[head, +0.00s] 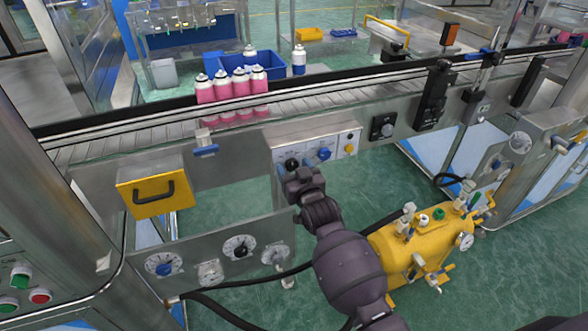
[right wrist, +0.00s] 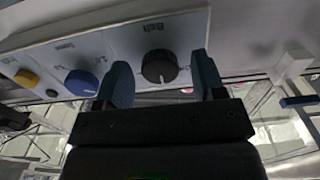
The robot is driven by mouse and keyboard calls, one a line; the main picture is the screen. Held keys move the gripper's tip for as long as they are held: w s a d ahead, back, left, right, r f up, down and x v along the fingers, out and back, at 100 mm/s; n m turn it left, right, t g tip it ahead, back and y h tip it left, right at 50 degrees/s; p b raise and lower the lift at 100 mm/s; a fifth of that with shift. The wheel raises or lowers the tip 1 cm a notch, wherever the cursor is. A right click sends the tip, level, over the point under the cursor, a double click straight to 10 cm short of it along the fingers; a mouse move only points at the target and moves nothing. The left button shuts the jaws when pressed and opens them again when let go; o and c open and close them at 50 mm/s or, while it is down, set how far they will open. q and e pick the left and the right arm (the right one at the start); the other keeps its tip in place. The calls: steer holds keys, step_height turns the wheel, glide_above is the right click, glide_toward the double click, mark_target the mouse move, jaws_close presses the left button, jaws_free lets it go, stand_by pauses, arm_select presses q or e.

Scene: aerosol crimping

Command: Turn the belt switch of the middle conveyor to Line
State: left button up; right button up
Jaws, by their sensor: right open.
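The belt switch is a round black knob (right wrist: 160,67) under the word "Belt" on a light control panel (head: 340,137) of the conveyor (head: 160,134). It also shows in the head view (head: 291,164), just beyond my right gripper (head: 302,176). In the right wrist view my right gripper (right wrist: 164,82) is open, with one blue-grey finger on each side of the knob. The fingers appear apart from it, and how far they reach around it is hard to tell. A small pale mark shows on the knob; its setting is too small to read. My left gripper is out of view.
A blue knob (right wrist: 81,83) and a yellow knob (right wrist: 27,77) sit beside the belt switch on the panel. Pink cans (head: 232,88) stand on the conveyor above. A yellow tank (head: 425,245) stands right of my right arm. A dial panel (head: 205,258) is lower left.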

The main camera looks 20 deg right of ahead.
steer(key=s+p, duration=0.1)
steer(key=s, duration=0.9)
steer(key=shift+s+d, duration=0.2)
steer(key=shift+s, duration=0.2)
steer(key=s+d+f+g, duration=0.2)
steer(key=s+f, duration=0.2)
steer(key=s, duration=0.5)
steer(key=s+d+f+g, duration=0.2)
steer(key=s+f, duration=0.2)
steer(key=s, duration=0.4)
steer(key=s+d+f+g, duration=0.2)
steer(key=s+f+g, duration=0.1)
steer(key=s, duration=0.6)
steer(key=shift+s+d+f+n+h+p, duration=0.3)
steer(key=shift+d+f+n+p, duration=0.1)
steer(key=shift+f, duration=0.35)
